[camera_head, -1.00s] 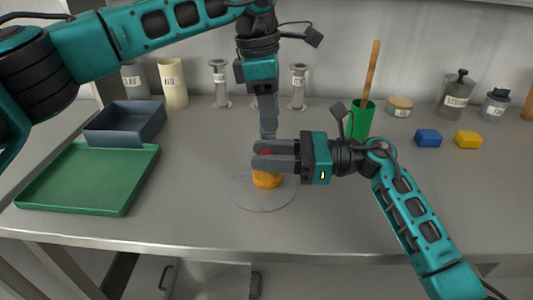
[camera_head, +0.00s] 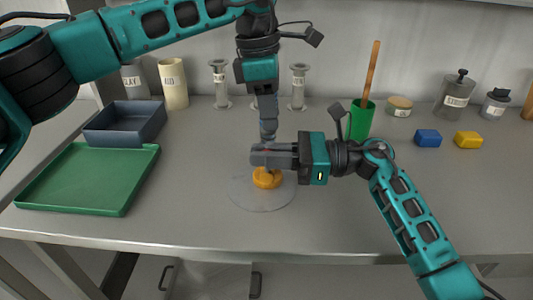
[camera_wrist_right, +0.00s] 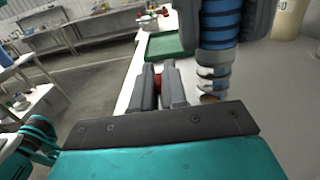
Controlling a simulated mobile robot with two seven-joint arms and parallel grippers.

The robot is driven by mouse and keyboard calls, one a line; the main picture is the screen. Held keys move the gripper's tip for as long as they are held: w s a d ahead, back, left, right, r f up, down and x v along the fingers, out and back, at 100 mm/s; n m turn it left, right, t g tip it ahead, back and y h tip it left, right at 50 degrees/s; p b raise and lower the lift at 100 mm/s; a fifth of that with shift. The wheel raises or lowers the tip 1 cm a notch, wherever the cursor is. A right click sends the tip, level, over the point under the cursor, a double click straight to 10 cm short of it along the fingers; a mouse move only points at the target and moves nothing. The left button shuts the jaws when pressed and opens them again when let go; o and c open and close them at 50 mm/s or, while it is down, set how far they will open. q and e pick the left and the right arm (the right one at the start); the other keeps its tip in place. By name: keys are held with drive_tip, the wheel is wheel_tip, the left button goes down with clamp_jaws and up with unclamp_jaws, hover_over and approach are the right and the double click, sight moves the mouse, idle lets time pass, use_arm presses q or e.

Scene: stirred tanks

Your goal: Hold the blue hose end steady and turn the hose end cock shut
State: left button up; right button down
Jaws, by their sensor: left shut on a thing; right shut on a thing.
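The blue hose end (camera_wrist_right: 220,28) is upright in the right wrist view, with a banded metal fitting (camera_wrist_right: 211,74) at its lower end. My left gripper (camera_head: 267,128) points straight down and is shut on the hose end, its dark fingers on both sides of it. My right gripper (camera_head: 262,155) comes in level from the right, just below the left fingertips. It is shut on the red handle of the cock (camera_wrist_right: 158,83), which shows between its fingers in the right wrist view. The cock's body is mostly hidden by my fingers.
An orange object (camera_head: 267,178) sits directly below on a thin round disc (camera_head: 247,200). A green tray (camera_head: 75,190) and a dark blue bin (camera_head: 125,135) are at the left. A green holder (camera_head: 361,118), jars and blue and yellow blocks stand at the right. The front bench is clear.

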drive_tip(key=shift+d+y, duration=0.35)
drive_tip(key=shift+y, duration=0.35)
drive_tip(key=c, duration=1.2)
unclamp_jaws()
drive_tip(key=shift+c, duration=0.2)
drive_tip(key=d, duration=0.4)
drive_tip(key=d+f, duration=0.1)
drive_tip(key=d, duration=0.7)
drive_tip(key=shift+f, duration=0.3)
